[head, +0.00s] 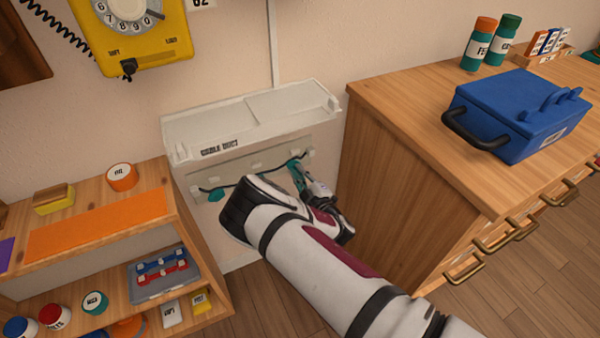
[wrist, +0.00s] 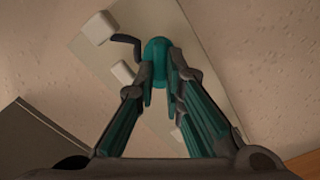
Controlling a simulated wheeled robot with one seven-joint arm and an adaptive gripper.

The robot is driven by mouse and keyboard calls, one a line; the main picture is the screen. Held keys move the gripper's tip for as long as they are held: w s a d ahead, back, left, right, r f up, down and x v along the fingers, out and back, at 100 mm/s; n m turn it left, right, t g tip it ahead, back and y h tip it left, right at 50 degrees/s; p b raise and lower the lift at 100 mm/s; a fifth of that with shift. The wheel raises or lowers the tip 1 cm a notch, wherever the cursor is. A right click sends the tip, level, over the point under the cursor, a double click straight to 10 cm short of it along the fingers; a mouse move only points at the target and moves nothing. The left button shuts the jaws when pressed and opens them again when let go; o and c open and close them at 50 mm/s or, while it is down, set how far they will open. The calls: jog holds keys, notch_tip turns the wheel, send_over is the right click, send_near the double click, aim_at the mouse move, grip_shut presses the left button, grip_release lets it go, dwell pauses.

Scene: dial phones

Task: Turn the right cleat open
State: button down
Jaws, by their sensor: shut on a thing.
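A white cable duct (head: 250,126) with its lid on top is fixed low on the wall. A dark cable runs along its front panel between small white clips. The left cleat (head: 216,195) is a teal piece at the panel's left. The right cleat (wrist: 157,50) is a rounded teal piece at the panel's right end; in the head view my gripper largely covers it. My gripper (head: 297,170), with teal-lined fingers, is at the right cleat. In the wrist view the fingertips (wrist: 160,88) close around the cleat's near part. The cleat's exact turn is hard to read.
A wooden cabinet (head: 400,160) stands close to the right of my gripper, with a blue toolbox (head: 515,112) on top. A wooden shelf (head: 165,220) with small jars stands left of the duct. A yellow dial phone (head: 135,45) hangs above left.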

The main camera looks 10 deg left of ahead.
jog(key=n+b, duration=0.1)
jog(key=n, duration=0.3)
jog(key=f+n+b, duration=0.1)
jog(key=n, duration=0.3)
jog(key=n+b, duration=0.1)
jog(key=n, duration=0.3)
jog(key=shift+f, duration=0.15)
jog(key=shift+n, duration=0.3)
jog(key=c, duration=1.7)
grip_release()
jog(key=v, duration=1.2)
